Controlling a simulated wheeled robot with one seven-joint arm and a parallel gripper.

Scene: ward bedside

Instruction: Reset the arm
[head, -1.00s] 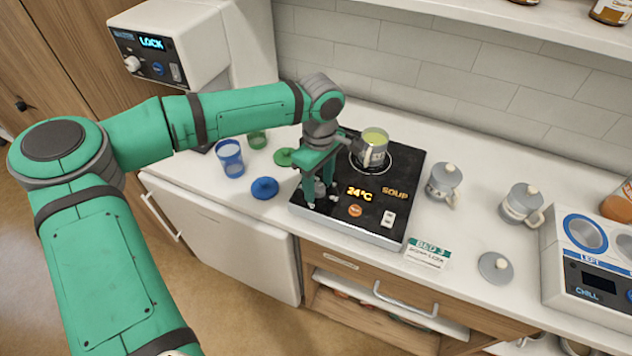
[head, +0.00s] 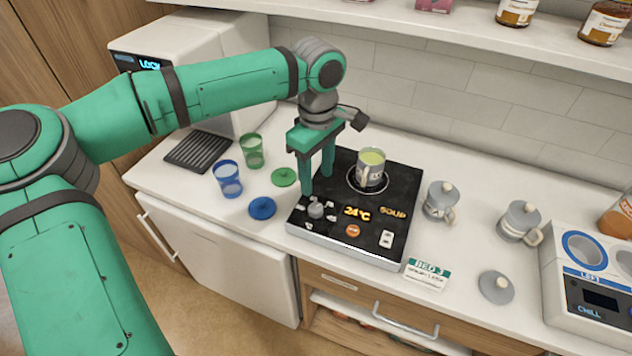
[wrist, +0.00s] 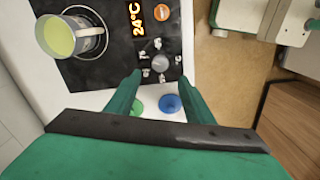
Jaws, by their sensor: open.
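My gripper (head: 318,180) is open and empty, pointing down above the left part of the black hot plate (head: 340,240). The wrist view shows its two green fingers (wrist: 156,88) apart with nothing between them. The grey knob (head: 316,209) sits on the hot plate just below the fingertips; it also shows in the wrist view (wrist: 161,63), apart from the fingers. A grey mug of green soup (head: 371,167) stands on the heating ring. The display reads 24°C and SOUP.
Blue (head: 228,179) and green (head: 252,151) cups and blue (head: 262,208) and green (head: 284,177) lids are left of the plate. Lidded grey mugs (head: 440,200) (head: 519,221), a grey lid (head: 496,287) and a chiller (head: 590,270) are right. A shelf (head: 430,20) runs above.

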